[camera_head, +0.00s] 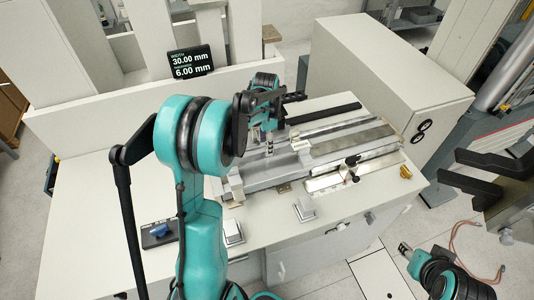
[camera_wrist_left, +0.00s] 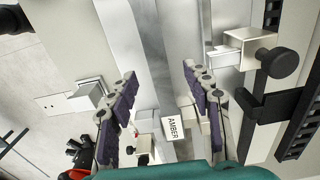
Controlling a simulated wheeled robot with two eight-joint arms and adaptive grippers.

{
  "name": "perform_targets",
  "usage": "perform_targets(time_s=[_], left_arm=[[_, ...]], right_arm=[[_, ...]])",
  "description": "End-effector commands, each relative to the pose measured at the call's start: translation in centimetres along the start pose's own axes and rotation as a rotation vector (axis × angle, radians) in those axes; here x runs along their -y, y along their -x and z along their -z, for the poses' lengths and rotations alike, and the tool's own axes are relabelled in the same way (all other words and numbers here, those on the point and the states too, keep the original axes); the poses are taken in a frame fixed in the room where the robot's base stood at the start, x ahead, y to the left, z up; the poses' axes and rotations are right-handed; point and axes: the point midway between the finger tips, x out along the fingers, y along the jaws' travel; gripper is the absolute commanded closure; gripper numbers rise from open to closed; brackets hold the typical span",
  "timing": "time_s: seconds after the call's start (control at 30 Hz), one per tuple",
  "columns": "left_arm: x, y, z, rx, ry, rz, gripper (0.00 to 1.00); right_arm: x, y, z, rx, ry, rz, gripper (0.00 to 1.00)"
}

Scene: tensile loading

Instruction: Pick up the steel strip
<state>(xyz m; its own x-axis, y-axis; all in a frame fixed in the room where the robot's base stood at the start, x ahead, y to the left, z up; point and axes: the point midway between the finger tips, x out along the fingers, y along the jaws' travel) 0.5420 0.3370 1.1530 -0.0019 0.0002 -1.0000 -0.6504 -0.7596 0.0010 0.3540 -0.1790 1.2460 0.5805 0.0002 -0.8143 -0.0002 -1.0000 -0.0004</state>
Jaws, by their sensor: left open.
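My left gripper (camera_head: 268,138) points down over the metal fixture on the bench, its fingers apart. In the left wrist view the left gripper (camera_wrist_left: 158,72) is open, with a finger on each side and bare space between the pads. A long pale grey metal band (camera_wrist_left: 152,45) runs between and beyond the fingers; it looks like the steel strip, but I cannot tell it surely from the fixture's surface.
The metal fixture (camera_head: 262,178) lies on the white bench (camera_head: 90,220). A display (camera_head: 190,62) reads 30.00 mm and 6.00 mm. A black bar (camera_head: 335,114) lies behind the fixture. A white cabinet (camera_head: 390,70) stands behind right.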

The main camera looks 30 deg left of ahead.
Motion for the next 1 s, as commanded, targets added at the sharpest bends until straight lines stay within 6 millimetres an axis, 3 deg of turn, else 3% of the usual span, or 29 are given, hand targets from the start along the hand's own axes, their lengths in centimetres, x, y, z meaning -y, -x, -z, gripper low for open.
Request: perform_targets(time_s=[0.2, 0.5, 0.57, 0.7, 1.0], left_arm=[[-0.3, -3.2, 0.3, 0.0, 0.002, 0.0, 0.5], [-0.3, -3.8, 0.3, 0.0, 0.001, 0.001, 0.5], [-0.3, -3.8, 0.3, 0.0, 0.001, 0.001, 0.63], [-0.3, -3.8, 0.3, 0.0, 0.001, 0.001, 1.0], [-0.3, -3.7, 0.3, 0.0, 0.002, 0.001, 1.0]], right_arm=[[0.0, 0.0, 0.0, 0.0, 0.0, 0.0, 0.6], [0.0, 0.0, 0.0, 0.0, 0.0, 0.0, 0.6], [0.0, 0.0, 0.0, 0.0, 0.0, 0.0, 0.6], [0.0, 0.0, 0.0, 0.0, 0.0, 0.0, 0.6], [0.0, 0.0, 0.0, 0.0, 0.0, 0.0, 0.6]])
